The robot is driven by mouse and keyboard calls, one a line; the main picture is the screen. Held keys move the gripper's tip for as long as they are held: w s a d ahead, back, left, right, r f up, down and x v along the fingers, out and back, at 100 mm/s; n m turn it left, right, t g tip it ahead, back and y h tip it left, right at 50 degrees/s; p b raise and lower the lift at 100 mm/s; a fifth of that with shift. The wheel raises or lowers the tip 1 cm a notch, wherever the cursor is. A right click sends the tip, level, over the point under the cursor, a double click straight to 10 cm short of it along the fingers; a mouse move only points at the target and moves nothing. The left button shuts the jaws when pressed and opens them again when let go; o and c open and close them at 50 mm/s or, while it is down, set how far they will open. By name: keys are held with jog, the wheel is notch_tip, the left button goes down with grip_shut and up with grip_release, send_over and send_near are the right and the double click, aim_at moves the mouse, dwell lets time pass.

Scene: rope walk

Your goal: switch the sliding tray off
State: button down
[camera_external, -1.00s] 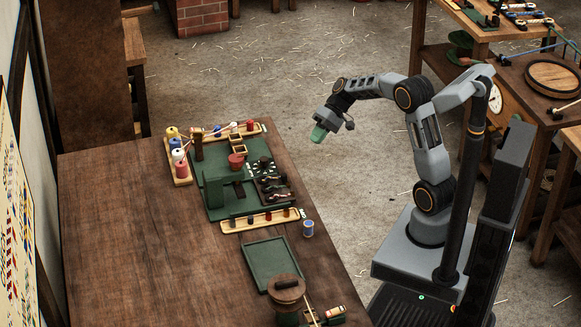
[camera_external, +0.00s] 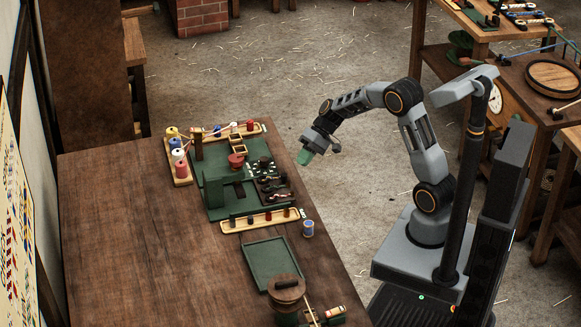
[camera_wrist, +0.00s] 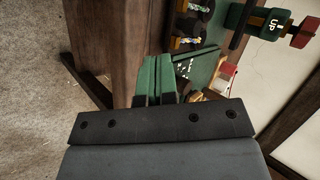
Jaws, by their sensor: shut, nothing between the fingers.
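A dark green board (camera_external: 220,212) with a green upright block (camera_external: 213,190) and small dark fittings (camera_external: 270,186) lies on the wooden bench. A shallow green tray (camera_external: 271,262) lies on the bench nearer the camera. I cannot tell which green part is the sliding tray, and no switch is clear in the external view. My gripper (camera_external: 305,157) is shut and empty, off the bench's right edge and apart from the board. Its green fingers (camera_wrist: 158,78) are together in the wrist view. There, a green and red piece marked "UP" (camera_wrist: 275,22) shows at upper right.
The wooden bench (camera_external: 130,240) is bare at left. Thread spools (camera_external: 180,168) stand in a wooden rack beside the board. A long wooden tray of spools (camera_external: 262,221) and a blue spool (camera_external: 308,228) lie near its front. A round wooden-topped piece (camera_external: 287,290) stands by the green tray.

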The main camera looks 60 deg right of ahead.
aim_at(262, 183)
jog(key=a, duration=0.2)
jog(key=w+a+f, duration=0.1)
jog(key=shift+a, duration=0.15)
jog(key=shift+w+a+f, duration=0.1)
jog(key=shift+w+a, duration=0.2)
jog(key=shift+a, duration=0.55)
jog(key=w+a+b, duration=0.1)
jog(key=w+a, duration=0.5)
jog(key=shift+w+a, duration=0.35)
jog(key=shift+w, duration=0.05)
jog(key=shift+w+a, duration=0.2)
jog(key=shift+b, duration=0.3)
